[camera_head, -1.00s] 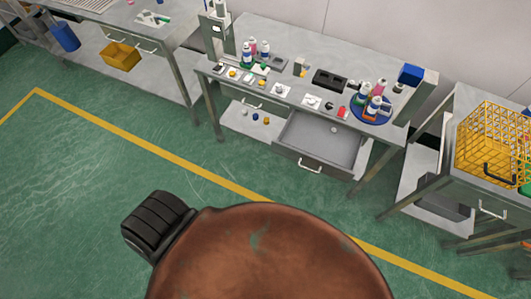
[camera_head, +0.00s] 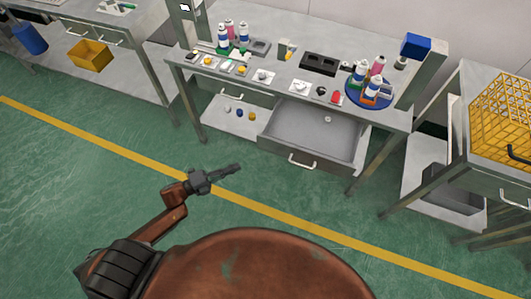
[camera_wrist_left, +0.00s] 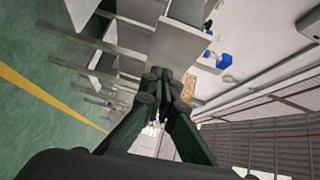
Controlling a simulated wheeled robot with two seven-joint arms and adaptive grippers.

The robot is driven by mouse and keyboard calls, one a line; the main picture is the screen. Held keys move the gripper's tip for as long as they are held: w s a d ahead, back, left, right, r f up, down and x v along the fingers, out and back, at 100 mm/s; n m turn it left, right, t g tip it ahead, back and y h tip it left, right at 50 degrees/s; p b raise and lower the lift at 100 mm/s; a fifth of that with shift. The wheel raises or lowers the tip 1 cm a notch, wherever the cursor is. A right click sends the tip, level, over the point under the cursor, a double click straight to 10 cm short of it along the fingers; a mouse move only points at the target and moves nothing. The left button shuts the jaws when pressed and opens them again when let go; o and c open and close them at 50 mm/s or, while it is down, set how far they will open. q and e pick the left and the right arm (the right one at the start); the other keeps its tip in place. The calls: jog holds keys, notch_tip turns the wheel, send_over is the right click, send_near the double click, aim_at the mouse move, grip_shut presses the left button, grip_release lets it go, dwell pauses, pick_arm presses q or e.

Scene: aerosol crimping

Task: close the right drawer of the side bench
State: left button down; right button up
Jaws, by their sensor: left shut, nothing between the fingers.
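The right drawer (camera_head: 318,134) of the middle bench (camera_head: 228,78) stands pulled out. It is a grey open-topped box with a pale handle (camera_head: 301,162) on its front and a small round white item inside. The drawer to its left is shut, with its handle (camera_head: 231,92) under the bench top. My left gripper (camera_head: 235,168) is shut and empty, over the floor to the front left of the open drawer and apart from it. It also shows in the left wrist view (camera_wrist_left: 164,75), its dark fingers together. My right gripper is not in view.
A blue round tray (camera_head: 350,97) with bottles stands at the right of the bench top. A right bench (camera_head: 461,110) carries a yellow wire basket (camera_head: 502,115). The green floor before the drawer is clear.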

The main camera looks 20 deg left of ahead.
pick_arm(q)
notch_tip(320, 180, up, 2)
jog(key=d+m+h, duration=0.1)
jog(key=d+m, duration=0.1)
jog(key=b, duration=0.1)
send_near(273, 148)
jog(key=d, duration=0.4)
jog(key=w+b, duration=0.1)
jog(key=w, duration=0.2)
jog(key=shift+w+r+g, duration=0.1)
jog(key=shift+w+g, duration=0.05)
jog(key=shift+g, duration=0.15)
jog(key=shift+w, duration=0.45)
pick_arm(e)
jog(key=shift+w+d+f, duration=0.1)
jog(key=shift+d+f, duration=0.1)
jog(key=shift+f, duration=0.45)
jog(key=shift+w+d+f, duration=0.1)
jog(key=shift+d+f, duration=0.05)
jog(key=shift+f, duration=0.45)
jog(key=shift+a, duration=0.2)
